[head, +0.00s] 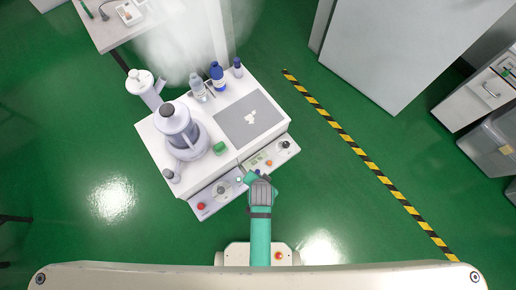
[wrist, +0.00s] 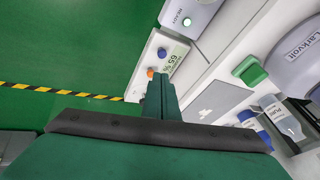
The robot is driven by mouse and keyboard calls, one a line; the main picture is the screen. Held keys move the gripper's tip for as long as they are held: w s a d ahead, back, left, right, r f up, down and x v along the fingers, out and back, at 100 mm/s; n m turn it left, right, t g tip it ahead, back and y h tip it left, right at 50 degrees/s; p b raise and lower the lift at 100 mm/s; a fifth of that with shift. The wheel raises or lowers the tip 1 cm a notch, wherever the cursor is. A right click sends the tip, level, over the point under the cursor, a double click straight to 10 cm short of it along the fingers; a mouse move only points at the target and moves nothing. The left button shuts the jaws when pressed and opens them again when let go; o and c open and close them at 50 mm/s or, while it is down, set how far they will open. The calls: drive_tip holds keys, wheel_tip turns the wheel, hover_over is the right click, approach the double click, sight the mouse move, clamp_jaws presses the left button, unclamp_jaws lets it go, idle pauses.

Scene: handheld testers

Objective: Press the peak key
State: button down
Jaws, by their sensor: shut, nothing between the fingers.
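A light panel with a small "65" display (wrist: 175,57) shows in the wrist view, with a dark round knob (wrist: 162,52) and an orange button (wrist: 150,73). In the head view this panel (head: 283,158) is on the front right of the white bench. I cannot read any key label, so I cannot tell which one is the peak key. My gripper (wrist: 163,98) is shut and empty, its tip over or beside the panel's near end. In the head view my gripper (head: 247,174) is at the bench's front edge and hides part of the panel.
A second panel with a red button (head: 201,206) is to the left.

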sight(258, 172)
drive_tip(key=w+r+m+g, duration=0.1)
drive_tip(key=w+m+g, duration=0.2)
drive_tip(key=w, duration=0.3)
drive_tip(key=shift+w+a+g, duration=0.15)
drive_tip(key=shift+w+g, duration=0.25)
drive_tip(key=shift+g, duration=0.4)
drive_tip(key=shift+f, duration=0.1)
drive_tip(key=f, duration=1.3)
drive_tip(key=shift+w+a+f, duration=0.2)
drive_tip(key=shift+f, duration=0.2)
